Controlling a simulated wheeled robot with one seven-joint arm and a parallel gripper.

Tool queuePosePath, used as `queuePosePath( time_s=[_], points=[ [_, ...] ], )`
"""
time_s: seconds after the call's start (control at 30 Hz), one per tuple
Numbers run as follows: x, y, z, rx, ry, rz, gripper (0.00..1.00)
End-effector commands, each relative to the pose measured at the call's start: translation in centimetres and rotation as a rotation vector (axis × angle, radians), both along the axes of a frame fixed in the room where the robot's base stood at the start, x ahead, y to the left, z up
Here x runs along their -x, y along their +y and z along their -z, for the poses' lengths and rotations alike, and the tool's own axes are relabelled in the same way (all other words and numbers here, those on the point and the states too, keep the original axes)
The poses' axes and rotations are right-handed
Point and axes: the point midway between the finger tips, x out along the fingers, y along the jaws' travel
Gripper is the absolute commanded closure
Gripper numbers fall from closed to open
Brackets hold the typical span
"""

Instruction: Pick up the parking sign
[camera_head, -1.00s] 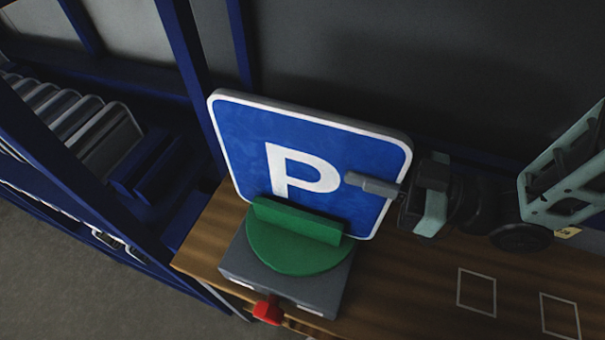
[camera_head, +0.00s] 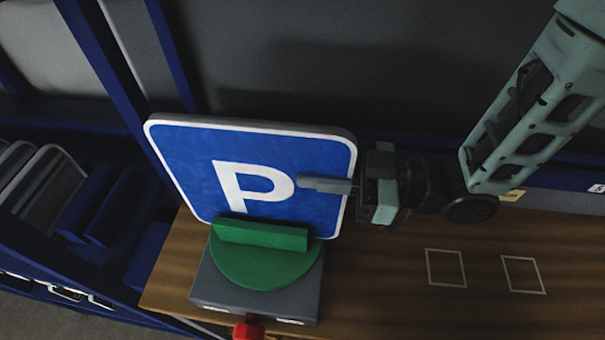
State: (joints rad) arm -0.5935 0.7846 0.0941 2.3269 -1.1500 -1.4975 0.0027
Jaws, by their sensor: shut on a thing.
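The parking sign (camera_head: 285,170) is a blue square plate with a white border and a white P. It stands nearly upright behind a green bar on a round green plate (camera_head: 262,262) atop a grey block (camera_head: 210,288). Whether its lower edge still rests in that holder cannot be told. My gripper (camera_head: 328,185) comes from the right and is shut on the sign's right edge. One finger lies across the front face beside the P; the other is hidden behind the sign.
The grey block sits on a wooden table (camera_head: 385,290) with white square outlines (camera_head: 445,268) at right. A red knob (camera_head: 248,328) is at the block's front. A blue rack (camera_head: 115,110) with stacked plates (camera_head: 50,185) stands at left. A dark grey wall (camera_head: 330,60) is behind.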

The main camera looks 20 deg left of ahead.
Motion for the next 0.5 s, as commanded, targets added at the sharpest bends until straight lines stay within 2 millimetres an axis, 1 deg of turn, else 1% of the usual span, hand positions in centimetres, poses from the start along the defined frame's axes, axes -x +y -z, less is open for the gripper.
queuePosePath(
  time_s=[0.27, 0.5],
  points=[
    [0.0, 0.0, -2.3, -0.005, -0.005, -0.001, 1.0],
    [0.0, 0.0, -5.1, -0.007, -0.006, -0.001, 1.0]
  ],
)
